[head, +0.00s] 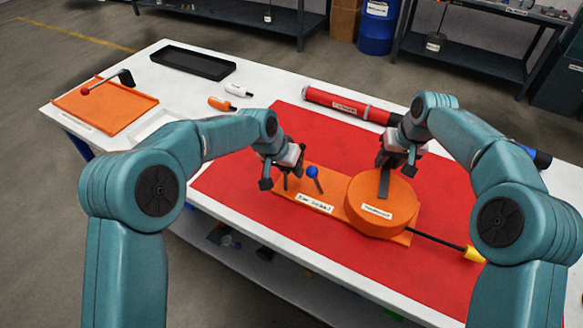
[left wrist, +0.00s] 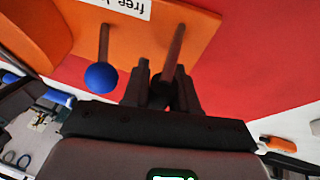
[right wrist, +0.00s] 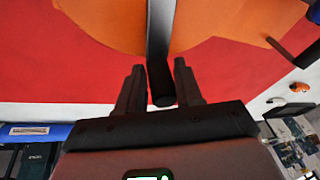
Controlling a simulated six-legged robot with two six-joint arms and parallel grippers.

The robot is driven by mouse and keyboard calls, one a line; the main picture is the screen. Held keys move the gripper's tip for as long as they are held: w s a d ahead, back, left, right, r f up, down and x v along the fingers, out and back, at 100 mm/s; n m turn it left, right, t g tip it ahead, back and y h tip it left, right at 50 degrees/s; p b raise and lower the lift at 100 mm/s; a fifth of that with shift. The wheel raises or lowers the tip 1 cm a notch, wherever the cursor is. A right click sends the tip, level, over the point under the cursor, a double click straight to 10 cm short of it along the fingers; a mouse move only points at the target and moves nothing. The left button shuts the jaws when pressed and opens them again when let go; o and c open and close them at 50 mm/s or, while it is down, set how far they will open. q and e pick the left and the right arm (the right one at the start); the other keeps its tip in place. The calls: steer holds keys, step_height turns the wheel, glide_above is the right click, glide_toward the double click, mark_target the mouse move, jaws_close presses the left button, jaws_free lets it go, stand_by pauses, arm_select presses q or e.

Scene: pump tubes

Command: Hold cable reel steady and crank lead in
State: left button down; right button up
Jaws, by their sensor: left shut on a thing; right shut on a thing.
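The orange round cable reel (head: 381,212) sits on an orange base plate (head: 330,211) on the red mat. A grey crank arm (head: 384,183) lies across its top, pointing to the far side, and ends in a dark grip (right wrist: 161,84). My right gripper (head: 394,162) is shut on that grip. A brown post (left wrist: 174,50) rises from the plate's left end, and my left gripper (head: 284,175) is shut on it. A second post with a blue knob (head: 312,172) stands beside it. A black lead (head: 436,242) runs from the reel to a yellow end piece (head: 474,254) at right.
An orange tray (head: 105,108), a black tray (head: 193,62) and small orange (head: 221,103) and white (head: 238,90) items lie at the table's left and back.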

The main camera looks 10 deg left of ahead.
steer(key=shift+s+a+f, duration=0.15)
steer(key=shift+f, duration=0.05)
